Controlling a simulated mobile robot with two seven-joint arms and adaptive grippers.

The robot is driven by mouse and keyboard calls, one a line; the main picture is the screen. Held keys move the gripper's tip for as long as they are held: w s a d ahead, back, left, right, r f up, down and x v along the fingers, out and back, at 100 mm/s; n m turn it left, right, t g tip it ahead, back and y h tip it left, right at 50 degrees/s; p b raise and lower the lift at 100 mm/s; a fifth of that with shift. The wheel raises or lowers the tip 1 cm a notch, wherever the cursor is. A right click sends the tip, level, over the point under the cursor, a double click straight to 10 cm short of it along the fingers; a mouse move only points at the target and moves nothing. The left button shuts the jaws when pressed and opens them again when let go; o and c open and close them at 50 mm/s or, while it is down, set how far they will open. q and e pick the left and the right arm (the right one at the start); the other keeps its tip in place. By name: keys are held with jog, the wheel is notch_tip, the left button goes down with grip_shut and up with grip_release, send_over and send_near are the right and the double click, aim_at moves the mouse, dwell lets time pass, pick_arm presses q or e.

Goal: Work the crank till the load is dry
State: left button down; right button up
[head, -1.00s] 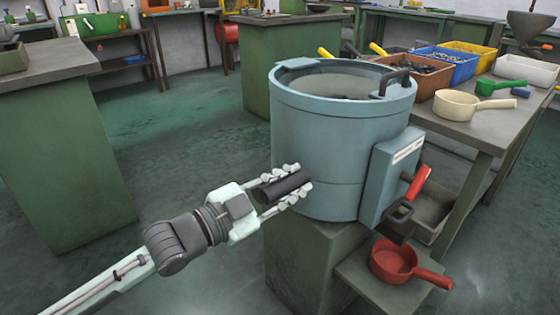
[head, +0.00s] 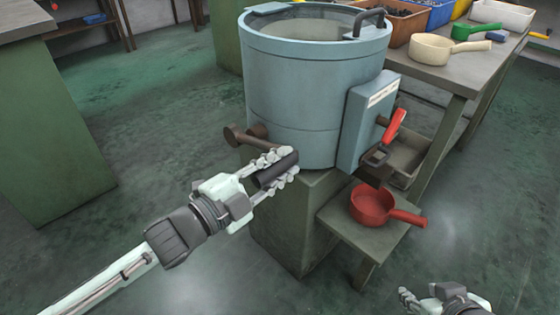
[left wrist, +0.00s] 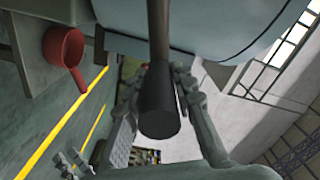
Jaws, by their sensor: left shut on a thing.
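The blue-grey drum machine (head: 300,110) stands on a green pedestal. Its brown crank arm (head: 240,135) sticks out low on its left side. My left gripper (head: 281,163) is shut around the crank's black handle (head: 268,176), in front of the drum. In the left wrist view the handle (left wrist: 158,115) lies between the fingers, with a brown bar running up from it.
A red lever (head: 394,126) is on the drum's right-hand box. A red pan (head: 372,204) sits on a low shelf below it. A bench (head: 430,74) with bins and scoops stands at right. The floor at left is clear.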

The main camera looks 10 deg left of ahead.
aim_at(250, 186)
pick_arm(q)
jog(key=c, duration=1.3)
grip_release()
jog(key=shift+o, duration=0.2)
jog(key=shift+s+a, duration=0.1)
jog(key=v, duration=1.1)
jog(key=shift+s+a, duration=0.25)
jog(key=shift+s, duration=0.05)
